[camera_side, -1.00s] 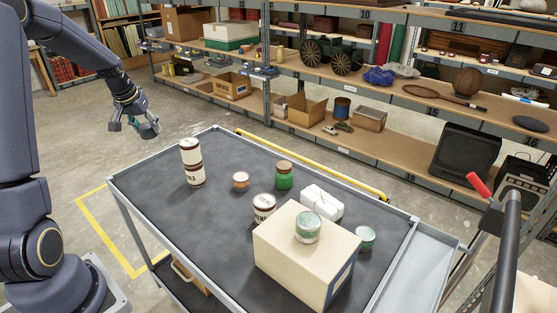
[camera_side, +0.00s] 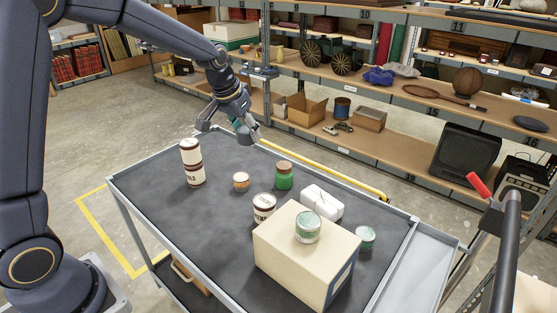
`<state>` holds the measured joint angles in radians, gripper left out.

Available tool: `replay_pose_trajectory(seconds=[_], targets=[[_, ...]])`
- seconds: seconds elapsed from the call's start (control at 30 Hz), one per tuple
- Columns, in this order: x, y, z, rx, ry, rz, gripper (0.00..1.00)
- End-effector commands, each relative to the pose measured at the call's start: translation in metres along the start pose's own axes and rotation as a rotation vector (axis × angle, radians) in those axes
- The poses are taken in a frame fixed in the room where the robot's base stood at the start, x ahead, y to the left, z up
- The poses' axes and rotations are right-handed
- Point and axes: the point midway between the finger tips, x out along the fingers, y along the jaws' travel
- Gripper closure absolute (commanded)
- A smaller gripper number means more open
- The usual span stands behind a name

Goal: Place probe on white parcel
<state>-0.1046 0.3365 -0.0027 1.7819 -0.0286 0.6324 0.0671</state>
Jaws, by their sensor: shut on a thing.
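The white parcel (camera_side: 322,202) lies on the cart's dark top, behind the large cream box. My gripper (camera_side: 235,130) is above the far edge of the cart, up and left of the parcel and well apart from it. It is shut on a small teal thing (camera_side: 237,126), mostly hidden by the fingers. I cannot tell whether this is the probe, and I see no other clear probe.

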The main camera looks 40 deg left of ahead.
Motion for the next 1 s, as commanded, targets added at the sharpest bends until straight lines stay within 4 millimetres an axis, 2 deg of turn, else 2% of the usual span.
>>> replay_pose_trajectory(seconds=[0.03,0.1,0.2,0.4,0.47,0.53,0.8,0.87,1.0], targets=[[-0.001,0.029,0.000,0.049,0.001,0.020,0.86],[-0.002,0.061,0.002,0.100,0.002,0.041,0.86],[-0.003,0.094,0.006,0.154,0.003,0.063,0.85],[-0.007,0.136,0.015,0.224,0.003,0.093,0.85],[-0.008,0.146,0.018,0.240,0.003,0.100,0.85],[0.007,0.142,0.024,0.233,-0.003,0.096,0.86],[0.039,0.142,0.034,0.232,0.000,0.097,0.85],[0.046,0.144,0.030,0.231,0.000,0.096,0.85],[0.071,0.150,0.008,0.231,0.001,0.096,0.85]])
